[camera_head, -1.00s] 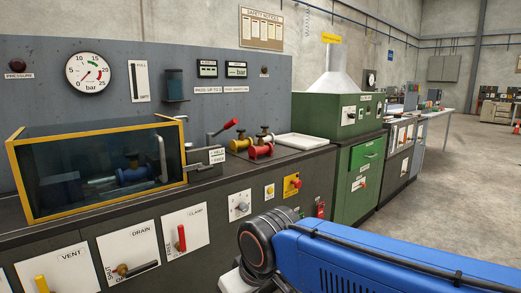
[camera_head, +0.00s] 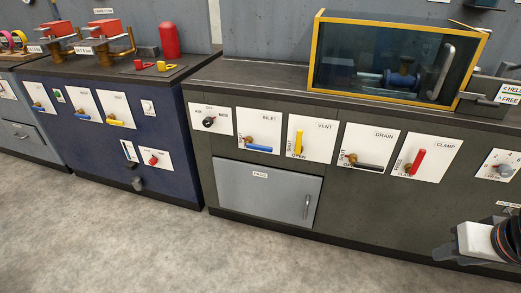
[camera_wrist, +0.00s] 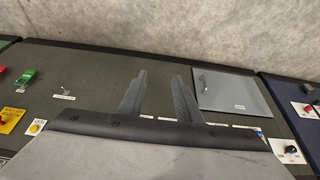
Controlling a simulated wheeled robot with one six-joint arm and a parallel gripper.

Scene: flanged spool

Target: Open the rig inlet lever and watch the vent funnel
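The inlet lever is a blue handle (camera_head: 258,149) lying level at the foot of the white INLET panel (camera_head: 260,128) on the dark grey cabinet. In the wrist view a small bit of blue beside my gripper may be the same lever, mostly hidden. My gripper (camera_wrist: 155,95) is open and empty in the wrist view, its two dark fingers spread apart in front of the cabinet face. In the head view its end is at the lower right, apart from the inlet lever. I cannot make out a vent funnel.
The yellow VENT handle (camera_head: 298,143), black DRAIN handle (camera_head: 370,168) and red CLAMP handle (camera_head: 417,162) sit right of the inlet. A yellow-framed glass box (camera_head: 316,55) stands above. A grey door (camera_head: 265,195) is below. The concrete floor (camera_head: 200,255) is clear.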

